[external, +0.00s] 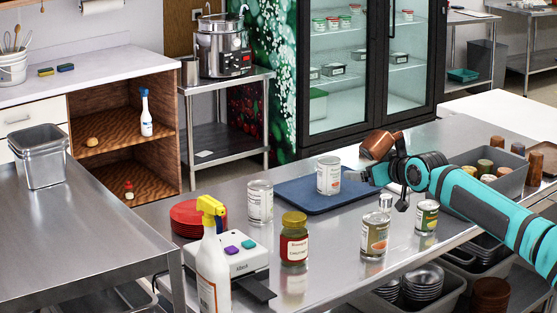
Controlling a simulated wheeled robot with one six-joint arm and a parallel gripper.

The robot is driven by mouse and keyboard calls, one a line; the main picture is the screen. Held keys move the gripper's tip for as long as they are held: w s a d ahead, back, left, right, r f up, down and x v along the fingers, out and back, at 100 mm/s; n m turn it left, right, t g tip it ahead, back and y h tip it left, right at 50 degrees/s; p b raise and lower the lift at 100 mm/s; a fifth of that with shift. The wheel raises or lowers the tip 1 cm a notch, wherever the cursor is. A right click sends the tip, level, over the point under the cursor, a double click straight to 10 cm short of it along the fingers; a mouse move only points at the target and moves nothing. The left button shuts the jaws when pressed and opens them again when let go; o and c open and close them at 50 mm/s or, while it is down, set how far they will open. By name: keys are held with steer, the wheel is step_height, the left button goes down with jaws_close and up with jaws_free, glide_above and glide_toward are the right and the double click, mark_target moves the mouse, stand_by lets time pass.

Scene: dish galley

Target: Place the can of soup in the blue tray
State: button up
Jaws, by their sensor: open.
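A can with a white label (329,176) stands upright on the blue tray (300,196), toward its back half. My gripper (356,176) is open just to the right of this can, its fingers pointing left toward it. No can shows between the fingers, and whether they touch the can's side I cannot tell. The labels are too small to read for soup.
A red-brown jar (294,241), a spray bottle (212,262), red plates (191,217) and a white device (239,250) stand left of and in front of the tray. A brown cup-like object (381,144) is just behind my gripper. A grey bin (487,178) holds several items at right.

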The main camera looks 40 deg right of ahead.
steer(key=s+a+f+t, duration=0.2)
steer(key=s+f, duration=0.3)
steer(key=s, duration=0.5)
steer(key=shift+s+a+m+t+y, duration=0.25)
steer(key=shift+a+m+t+y, duration=0.05)
steer(key=shift+a+t+y, duration=0.15)
